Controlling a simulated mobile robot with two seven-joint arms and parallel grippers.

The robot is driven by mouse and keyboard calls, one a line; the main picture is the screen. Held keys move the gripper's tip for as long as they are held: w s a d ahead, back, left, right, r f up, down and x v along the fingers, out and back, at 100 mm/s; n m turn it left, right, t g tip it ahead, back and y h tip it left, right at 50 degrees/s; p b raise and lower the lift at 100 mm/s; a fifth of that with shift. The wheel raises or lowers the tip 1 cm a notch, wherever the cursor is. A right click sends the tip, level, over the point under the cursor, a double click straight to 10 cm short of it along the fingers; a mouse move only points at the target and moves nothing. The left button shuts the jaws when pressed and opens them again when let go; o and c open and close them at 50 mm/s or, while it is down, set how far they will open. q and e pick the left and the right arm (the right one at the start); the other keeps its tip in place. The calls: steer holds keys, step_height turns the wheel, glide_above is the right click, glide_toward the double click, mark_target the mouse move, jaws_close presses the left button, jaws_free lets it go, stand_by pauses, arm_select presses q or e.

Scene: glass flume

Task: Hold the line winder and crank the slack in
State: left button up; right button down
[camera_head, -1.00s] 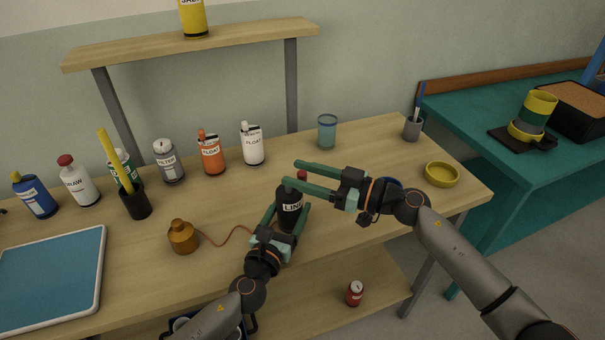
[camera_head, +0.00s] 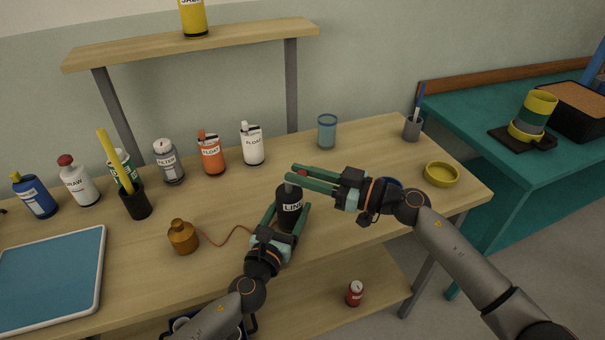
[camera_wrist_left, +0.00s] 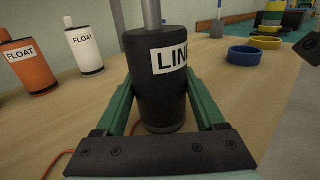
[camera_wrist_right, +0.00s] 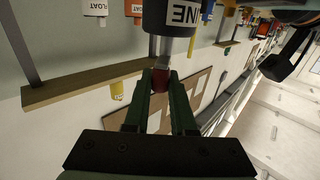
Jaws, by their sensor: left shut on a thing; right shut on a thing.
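The line winder (camera_head: 289,207) is a black upright cylinder with a white "LINE" label, standing on the wooden bench. My left gripper (camera_wrist_left: 160,100) is shut on its body, one finger on each side. A grey crank post rises from its top, and the crank ends in a red knob (camera_wrist_right: 160,80). My right gripper (camera_head: 291,173) is shut on this knob above the winder, and its fingers partly hide the crank. A thin red line (camera_head: 228,232) runs along the bench from a brass weight (camera_head: 182,238) towards the winder.
Several bottles, including white and orange "FLOAT" ones (camera_head: 211,155), stand along the back. A blue glass (camera_head: 327,131), a blue ring (camera_wrist_left: 257,55) and a yellow dish (camera_head: 441,174) are to the right. A blue tray (camera_head: 50,275) lies at left. Open bench surrounds the weight.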

steer(key=shift+m+t+h, duration=0.4)
steer(key=shift+t, duration=0.1)
steer(key=shift+s+a+t, duration=0.1)
steer(key=shift+a+t, duration=0.05)
steer(key=shift+t, duration=0.15)
steer(key=shift+s+a+r+m+t+h, duration=0.3)
steer(key=shift+a+r+m+t+h, duration=0.15)
steer(key=shift+r+m+t, duration=0.2)
steer(key=shift+s+d+f+m+t+h, duration=0.1)
steer(key=shift+f+m+t+h, duration=0.05)
steer(key=shift+m+t+h, duration=0.4)
steer(key=shift+s+d+f+m+t+h, duration=0.1)
steer(key=shift+m+t+h, duration=0.2)
steer(key=shift+m+t, duration=0.25)
steer(key=shift+s+a+f+m+t+h, duration=0.1)
steer(key=shift+s+a+m+t+h, duration=0.1)
steer(key=shift+m+t+h, duration=0.8)
steer(key=shift+s+a+f+m+t+h, duration=0.15)
steer(key=shift+m+t+h, duration=0.45)
steer(key=shift+h, duration=0.7)
steer(key=shift+a+m+t+h, duration=0.1)
steer(key=shift+m+t+h, duration=0.25)
steer(key=shift+m+h, duration=0.65)
steer(key=shift+a+m+t+h, duration=0.1)
steer(key=shift+m+t+h, duration=0.35)
steer(key=shift+h, duration=0.95)
steer(key=shift+f+m+h, duration=0.1)
steer(key=shift+m+h, duration=0.2)
steer(key=c, duration=0.7)
jaws_free()
